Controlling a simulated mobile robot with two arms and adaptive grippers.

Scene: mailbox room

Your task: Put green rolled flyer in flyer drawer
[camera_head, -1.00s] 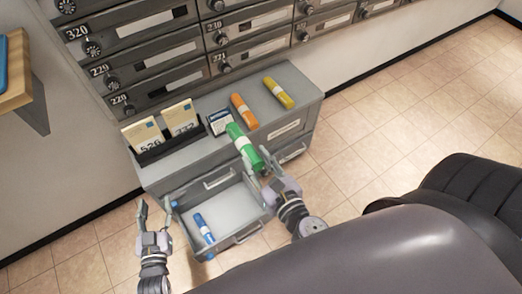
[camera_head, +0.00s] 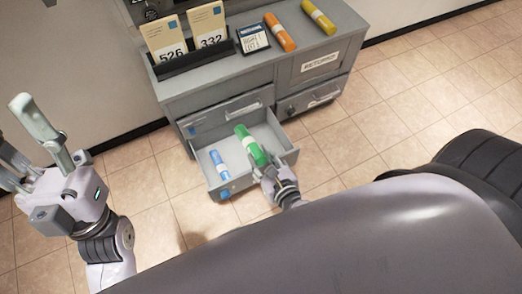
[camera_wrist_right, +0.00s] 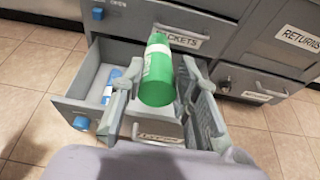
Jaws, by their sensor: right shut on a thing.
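The green rolled flyer (camera_head: 250,146) has a pale band around it. My right gripper (camera_head: 262,166) is shut on its near end and holds it tilted over the open drawer (camera_head: 228,188). The wrist view also shows the green flyer (camera_wrist_right: 158,75) between the two fingers (camera_wrist_right: 158,95). Whether the flyer touches the drawer floor I cannot tell. A blue rolled flyer (camera_head: 220,163) lies inside this drawer at the left. The drawer's front label is mostly hidden by my gripper in the wrist view. My left gripper (camera_head: 22,128) is open and empty at the far left, away from the cabinet.
The grey cabinet (camera_head: 225,78) carries an orange roll (camera_head: 279,32), a yellow roll (camera_head: 318,17), a small dark-framed card (camera_head: 252,38) and a black holder with numbered envelopes (camera_head: 170,40). Tiled floor is clear in front.

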